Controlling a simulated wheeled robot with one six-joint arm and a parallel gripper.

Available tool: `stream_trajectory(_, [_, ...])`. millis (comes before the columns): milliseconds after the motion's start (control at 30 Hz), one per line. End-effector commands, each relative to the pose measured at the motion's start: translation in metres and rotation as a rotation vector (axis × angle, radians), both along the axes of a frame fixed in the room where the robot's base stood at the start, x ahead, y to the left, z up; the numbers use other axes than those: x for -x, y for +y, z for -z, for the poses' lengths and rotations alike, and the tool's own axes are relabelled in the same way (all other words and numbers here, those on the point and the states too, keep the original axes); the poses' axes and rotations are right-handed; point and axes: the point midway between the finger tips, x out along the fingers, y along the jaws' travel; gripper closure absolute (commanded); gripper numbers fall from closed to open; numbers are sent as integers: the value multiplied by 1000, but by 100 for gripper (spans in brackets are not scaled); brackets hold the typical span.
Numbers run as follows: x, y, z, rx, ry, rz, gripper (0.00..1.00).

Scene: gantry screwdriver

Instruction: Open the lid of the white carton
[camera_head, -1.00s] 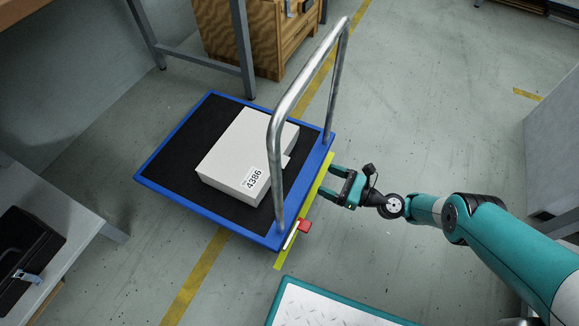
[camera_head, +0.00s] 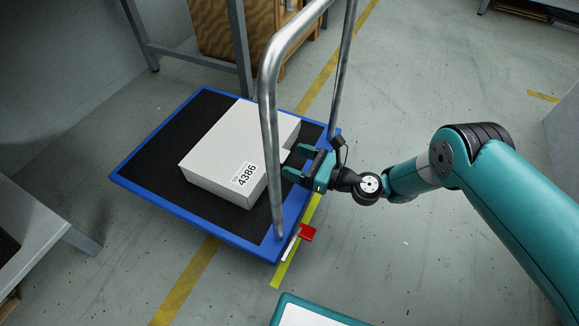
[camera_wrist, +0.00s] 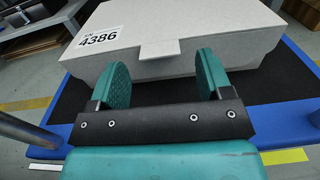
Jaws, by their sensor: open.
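My gripper (camera_head: 293,163) is at the carton's right side, reaching in under the trolley's handle. In the wrist view my gripper (camera_wrist: 161,78) is open, its two teal fingers on either side of the tab's line, with nothing between them. Contact with the carton cannot be told.
The trolley's steel handle (camera_head: 269,130) arches close to my gripper and arm. A grey table (camera_head: 40,215) stands at left. The floor (camera_head: 420,260) at right is clear.

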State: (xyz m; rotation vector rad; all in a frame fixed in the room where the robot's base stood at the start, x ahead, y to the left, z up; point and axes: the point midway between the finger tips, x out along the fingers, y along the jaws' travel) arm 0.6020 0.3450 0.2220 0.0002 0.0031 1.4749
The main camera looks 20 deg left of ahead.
Motion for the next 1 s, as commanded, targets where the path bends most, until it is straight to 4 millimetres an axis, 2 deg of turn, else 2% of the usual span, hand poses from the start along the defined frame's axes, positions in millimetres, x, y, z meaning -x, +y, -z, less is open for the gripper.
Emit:
stream_trajectory(33, [0,9,2,-1,-6,-5,28])
stream_trajectory(200, [-1,21,0,-1,-3,-3,28])
stream_trajectory(500, [-2,23,-2,-2,-2,-1,28])
stream_trajectory(800, [-2,23,-1,-2,-2,-1,96])
stream_trajectory(1000, [0,26,-7,11,-1,-7,97])
